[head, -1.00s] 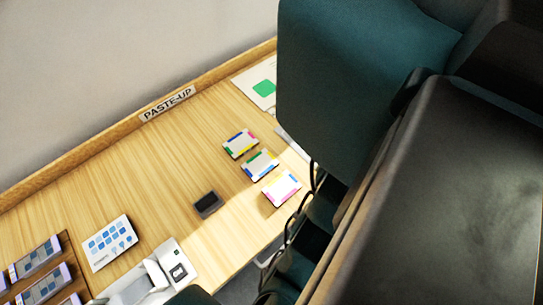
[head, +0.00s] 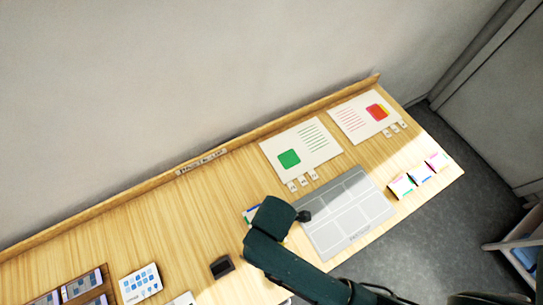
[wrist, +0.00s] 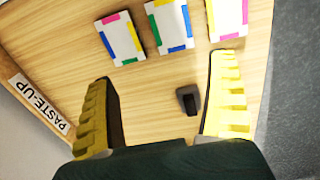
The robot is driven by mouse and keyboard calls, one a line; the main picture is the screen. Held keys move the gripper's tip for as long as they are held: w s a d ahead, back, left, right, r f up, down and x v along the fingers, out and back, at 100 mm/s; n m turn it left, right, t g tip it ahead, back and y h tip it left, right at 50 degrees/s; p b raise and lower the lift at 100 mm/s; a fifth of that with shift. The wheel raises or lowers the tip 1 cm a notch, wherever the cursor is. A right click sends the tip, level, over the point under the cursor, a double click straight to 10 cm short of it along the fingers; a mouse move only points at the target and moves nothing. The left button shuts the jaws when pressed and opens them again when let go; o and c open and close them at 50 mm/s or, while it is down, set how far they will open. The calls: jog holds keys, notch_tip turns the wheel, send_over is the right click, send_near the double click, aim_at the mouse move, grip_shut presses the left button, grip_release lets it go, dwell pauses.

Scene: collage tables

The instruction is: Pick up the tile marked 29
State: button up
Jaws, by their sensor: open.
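Three white tiles with coloured edge marks lie in a row at the top of the wrist view: a left tile (wrist: 120,38), a middle tile (wrist: 168,25) and a right tile (wrist: 228,18). No number is readable on any of them, so I cannot tell which is 29. My gripper (wrist: 165,78) is open and empty, its yellow fingers spread above the table with the tiles beyond them. In the head view my dark arm covers most of this row; only the edge of one tile (head: 250,213) shows.
A small dark block (wrist: 188,99) sits between my fingers in the wrist view. The head view shows a grey tray (head: 345,215), two printed sheets (head: 320,140) (head: 350,122), and three more colour-edged tiles (head: 420,175) near the right end. A wall ledge (head: 230,145) runs along the back.

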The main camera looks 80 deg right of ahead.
jog(key=shift+g, duration=0.4)
jog(key=f, duration=0.3)
jog(key=s+f+b, duration=0.1)
jog(key=f, duration=0.3)
jog(key=f+b, duration=0.1)
jog(key=f, duration=0.3)
jog(key=shift+s+a+f, duration=0.1)
jog(key=shift+s+a, duration=0.15)
jog(key=shift+s, duration=0.15)
jog(key=f, duration=0.2)
jog(key=f+b, duration=0.1)
jog(key=f, duration=0.2)
jog(key=shift+w+a+f, duration=0.15)
jog(key=shift+w+f, duration=0.2)
jog(key=shift+c, duration=0.3)
jog(key=c, duration=0.9)
